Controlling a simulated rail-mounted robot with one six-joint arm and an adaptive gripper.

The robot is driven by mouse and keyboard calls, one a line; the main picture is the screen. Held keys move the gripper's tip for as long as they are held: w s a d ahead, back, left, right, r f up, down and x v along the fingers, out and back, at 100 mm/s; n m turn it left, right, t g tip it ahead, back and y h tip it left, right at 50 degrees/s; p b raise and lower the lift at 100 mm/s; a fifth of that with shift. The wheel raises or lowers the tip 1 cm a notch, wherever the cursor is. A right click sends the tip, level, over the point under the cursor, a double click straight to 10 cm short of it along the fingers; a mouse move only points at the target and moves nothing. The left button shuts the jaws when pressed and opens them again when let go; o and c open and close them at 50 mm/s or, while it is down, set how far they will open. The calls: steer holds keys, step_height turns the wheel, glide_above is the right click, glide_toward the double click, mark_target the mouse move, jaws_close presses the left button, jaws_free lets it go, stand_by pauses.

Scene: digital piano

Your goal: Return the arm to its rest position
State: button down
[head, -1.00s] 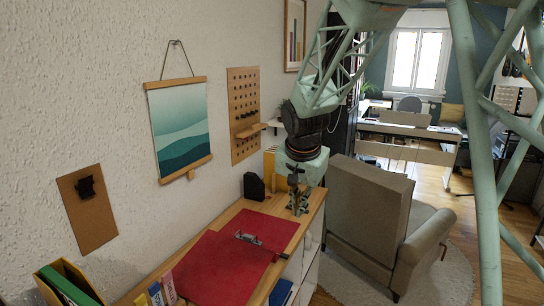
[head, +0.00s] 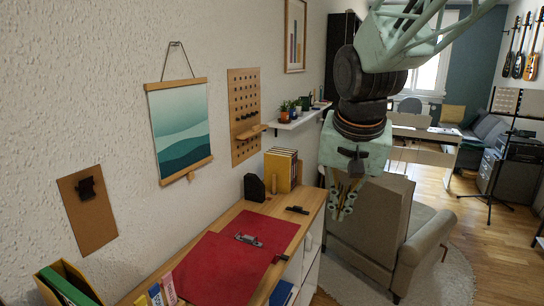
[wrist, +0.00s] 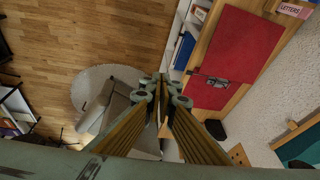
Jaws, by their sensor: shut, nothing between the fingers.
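My gripper (head: 343,212) hangs fingers-down in the head view, in front of the grey-beige armchair (head: 365,225) and to the right of the wooden cabinet top. Its fingers are together with nothing between them. In the wrist view my gripper (wrist: 162,88) shows its fingertips close together, with the floor and armchair below. My arm comes in from the upper right, with its dark joints above the gripper. The gripper touches nothing that I can see.
The wooden cabinet top (head: 228,218) bears a red mat (head: 212,265) with a small metal clip-like thing (head: 248,240). A black item (head: 297,210), a black holder (head: 254,187) and yellow binders (head: 280,170) stand near its far end. Open wood floor (head: 440,190) lies right.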

steer(key=s+d+r+n, duration=0.1)
steer(key=s+d+n, duration=0.1)
steer(key=s, duration=1.4)
steer(key=s+d+r+n, duration=0.1)
steer(key=s+d+n, duration=0.1)
steer(key=s, duration=1.4)
steer(key=shift+d+r, duration=0.2)
steer(key=shift+d, duration=0.4)
steer(key=shift+w, duration=0.1)
